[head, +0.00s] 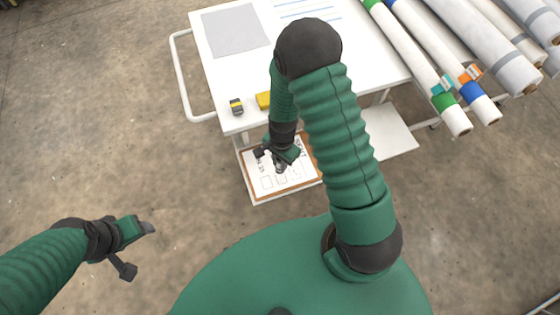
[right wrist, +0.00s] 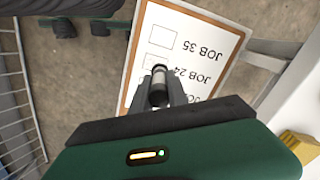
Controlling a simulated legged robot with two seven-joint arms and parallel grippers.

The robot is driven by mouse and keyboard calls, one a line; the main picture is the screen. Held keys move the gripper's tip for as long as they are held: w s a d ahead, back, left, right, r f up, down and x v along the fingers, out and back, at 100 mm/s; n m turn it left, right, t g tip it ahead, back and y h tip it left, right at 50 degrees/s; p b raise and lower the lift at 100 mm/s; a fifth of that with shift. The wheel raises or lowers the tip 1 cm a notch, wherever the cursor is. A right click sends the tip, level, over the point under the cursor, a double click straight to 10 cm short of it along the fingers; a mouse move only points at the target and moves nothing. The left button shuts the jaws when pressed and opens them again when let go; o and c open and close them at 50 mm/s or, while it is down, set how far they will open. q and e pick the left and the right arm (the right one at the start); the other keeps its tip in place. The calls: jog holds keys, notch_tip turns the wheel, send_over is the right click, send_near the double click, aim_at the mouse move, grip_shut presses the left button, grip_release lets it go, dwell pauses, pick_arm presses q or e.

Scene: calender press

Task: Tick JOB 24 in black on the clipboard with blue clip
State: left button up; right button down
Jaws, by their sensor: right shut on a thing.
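The clipboard (head: 291,191) has a brown edge and a white sheet, and lies low beside the white table's near edge. It also shows in the right wrist view (right wrist: 129,70), with JOB 35 and JOB 24 lines and empty-looking boxes; another line is partly covered. My right gripper (head: 277,164) is over the sheet, shut on a dark, slim marker (right wrist: 159,84). The marker is over the sheet near the JOB 24 box, which it and the fingers partly hide. I cannot tell whether its tip touches. My left gripper (head: 139,250) is open and empty above the floor.
The white table (head: 225,75) carries a grey mat (head: 235,30), a black-and-yellow item (head: 236,106) and a yellow block (head: 263,100). Several long rolls (head: 410,45) lie at the right. A white rail (head: 183,80) stands at the table's left. The floor at left is clear.

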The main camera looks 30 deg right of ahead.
jog(key=shift+f+b, duration=0.35)
jog(key=shift+f, duration=0.2)
dwell(0.4)
dwell(0.5)
jog(key=shift+a, duration=0.15)
jog(key=shift+s+a+p, duration=0.25)
jog(key=shift+s+p, duration=0.05)
jog(key=shift+p, duration=0.1)
dwell(0.8)
jog(key=shift+s, duration=0.1)
jog(key=shift+s+d, duration=0.25)
jog(key=shift+s, duration=0.1)
jog(key=shift+p, duration=0.5)
dwell(1.0)
jog(key=shift+s, duration=0.15)
